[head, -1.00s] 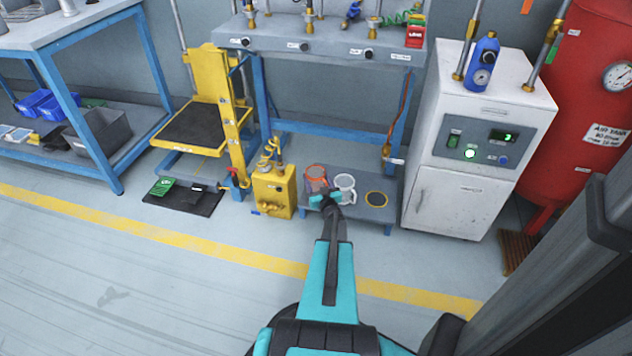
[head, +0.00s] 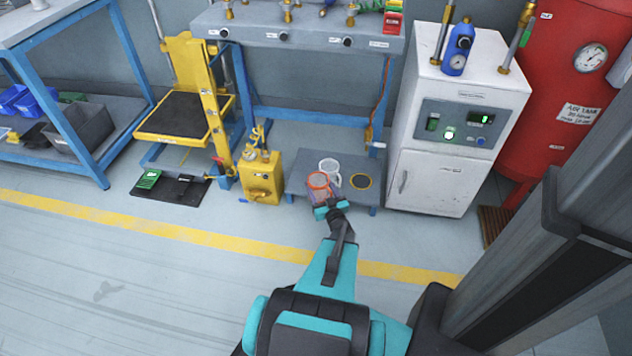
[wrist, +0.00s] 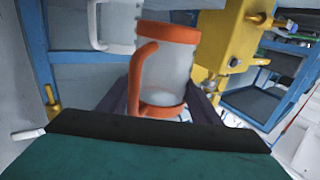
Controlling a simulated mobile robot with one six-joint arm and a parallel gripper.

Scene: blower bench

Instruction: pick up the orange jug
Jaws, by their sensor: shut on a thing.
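The orange jug (head: 318,184) has a clear body with an orange rim, base and handle. In the wrist view the jug (wrist: 168,70) stands between the two dark fingers of my gripper (wrist: 165,100), which is shut on it. The handle faces the wrist camera. In the head view my gripper (head: 327,208) is at the front edge of the low grey stand, and the jug shows just behind it. I cannot tell whether the jug's base is clear of the stand.
A white-handled jug (head: 330,170) stands right behind the orange one on the low stand (head: 300,170). A dark yellow-rimmed disc (head: 361,181) lies to its right. A yellow canister (head: 262,178) is to the left, and a white cabinet (head: 440,165) to the right. The floor in front is open.

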